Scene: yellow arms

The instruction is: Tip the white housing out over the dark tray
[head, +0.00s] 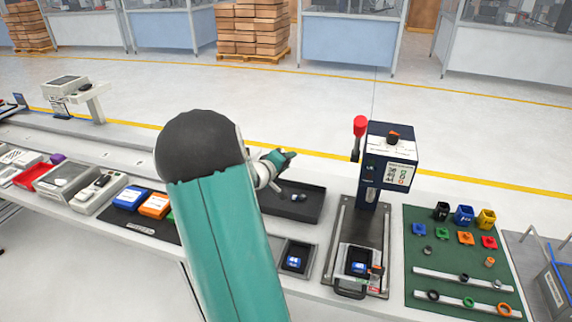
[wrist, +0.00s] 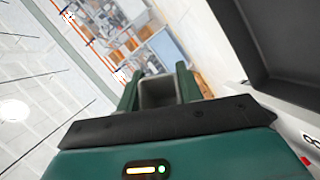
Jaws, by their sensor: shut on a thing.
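My gripper (head: 284,157) is above the far side of the dark tray (head: 312,212), partly hidden by my arm in the head view. In the wrist view its two green fingers (wrist: 157,78) are shut on a pale grey, box-like piece, which I take to be the white housing (wrist: 157,93). The room appears steeply slanted there, so the gripper is tilted. The housing cannot be made out in the head view. A small dark piece (head: 298,197) lies in the tray. The dark tray also fills the upper right of the wrist view (wrist: 290,45).
A press with a red-knobbed lever (head: 390,155) stands right of the tray. A small grey bin with a blue part (head: 295,262) is in front. A green mat (head: 455,255) with coloured parts lies at the right. My arm hides the bench's middle.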

